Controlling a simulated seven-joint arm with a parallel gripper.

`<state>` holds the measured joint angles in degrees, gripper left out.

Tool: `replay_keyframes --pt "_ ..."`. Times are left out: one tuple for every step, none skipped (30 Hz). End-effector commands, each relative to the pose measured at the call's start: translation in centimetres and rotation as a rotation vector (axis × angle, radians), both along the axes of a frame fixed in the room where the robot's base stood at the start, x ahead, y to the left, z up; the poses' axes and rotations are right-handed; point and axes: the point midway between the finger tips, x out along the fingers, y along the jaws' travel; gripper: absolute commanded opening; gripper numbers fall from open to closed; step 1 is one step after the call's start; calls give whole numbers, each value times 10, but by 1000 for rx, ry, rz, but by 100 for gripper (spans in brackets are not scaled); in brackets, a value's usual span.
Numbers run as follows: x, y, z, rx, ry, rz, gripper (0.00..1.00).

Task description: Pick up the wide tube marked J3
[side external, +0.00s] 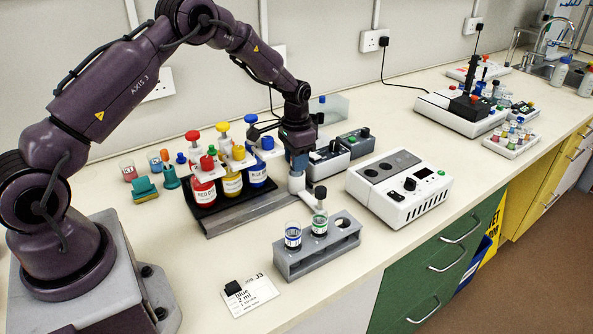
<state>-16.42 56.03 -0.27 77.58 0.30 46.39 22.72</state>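A grey rack (300,264) stands near the bench's front edge and holds two clear tubes upright. The left tube (293,237) has a blue-marked band and no visible cap. The right tube (319,222) has a green-marked band and a dark top. A further hole at the rack's right end looks empty. The tube markings are too small to read, so I cannot tell which is J3. My gripper (297,183) points down behind the rack, above and beyond the tubes and apart from them. Its fingers are too small and overlapped to show whether they are open.
A dark tray (222,208) with red, yellow and blue bottles stands left of my gripper. A white instrument (399,190) stands to the right, with grey devices (328,160) behind. A printed card with a black block (233,287) lies front left. Bare bench separates card and tray.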

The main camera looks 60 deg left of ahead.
Motion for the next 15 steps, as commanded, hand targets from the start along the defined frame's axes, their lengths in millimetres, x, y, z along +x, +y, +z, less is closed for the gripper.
replay_keyframes --pt "0 0 0 0 0 0 9" --pt "0 0 0 0 0 0 9" --pt "0 0 1 0 0 0 9" --pt "0 0 1 0 -1 0 9" --pt "0 0 3 0 -1 0 9" --pt "0 0 5 1 -1 0 9" --pt "0 0 7 1 -1 0 9" --pt "0 0 9 1 -1 0 9" --pt "0 0 12 1 -1 0 9" --pt "0 0 14 1 -1 0 9" --pt "0 0 16 1 -1 0 9" --pt "0 0 19 1 -1 0 9" --pt "0 0 21 1 -2 0 9" --pt "0 0 23 1 -2 0 9" --pt "0 0 26 1 -1 0 9"
